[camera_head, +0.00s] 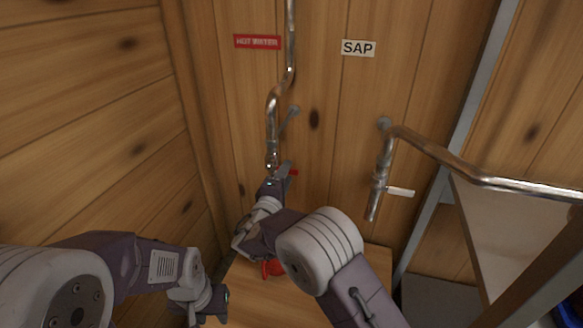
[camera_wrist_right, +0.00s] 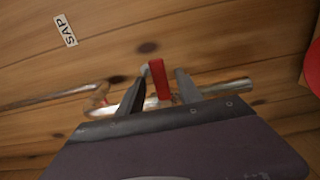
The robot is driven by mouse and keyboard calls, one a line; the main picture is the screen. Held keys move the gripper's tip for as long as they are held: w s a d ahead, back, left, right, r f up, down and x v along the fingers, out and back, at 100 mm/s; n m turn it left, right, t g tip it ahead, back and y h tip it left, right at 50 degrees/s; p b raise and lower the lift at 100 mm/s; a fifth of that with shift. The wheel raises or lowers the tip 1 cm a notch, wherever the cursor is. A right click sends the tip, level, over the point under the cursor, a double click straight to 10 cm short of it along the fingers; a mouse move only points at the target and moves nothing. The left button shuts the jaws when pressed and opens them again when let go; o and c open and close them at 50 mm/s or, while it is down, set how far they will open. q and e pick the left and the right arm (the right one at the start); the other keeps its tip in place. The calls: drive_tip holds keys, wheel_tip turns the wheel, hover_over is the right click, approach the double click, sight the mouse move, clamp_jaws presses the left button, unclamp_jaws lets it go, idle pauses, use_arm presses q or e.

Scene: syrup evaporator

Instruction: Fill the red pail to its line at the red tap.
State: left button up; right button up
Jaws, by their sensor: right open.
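The red tap's handle (camera_wrist_right: 158,78) is a small red lever between the two fingers of my right gripper (camera_wrist_right: 159,88) in the right wrist view. The fingers are open, with a gap on each side of it.
A HOT WATER sign (camera_head: 257,42) and a SAP sign (camera_head: 358,48) are on the plank wall. The sap pipe (camera_head: 383,165) with a white lever (camera_head: 400,192) hangs to the right. A wooden surface (camera_head: 300,300) lies below. A metal-framed unit (camera_head: 470,120) stands at right.

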drive_tip(key=x, duration=0.5)
drive_tip(key=shift+d, duration=0.15)
clamp_jaws()
idle(1.2)
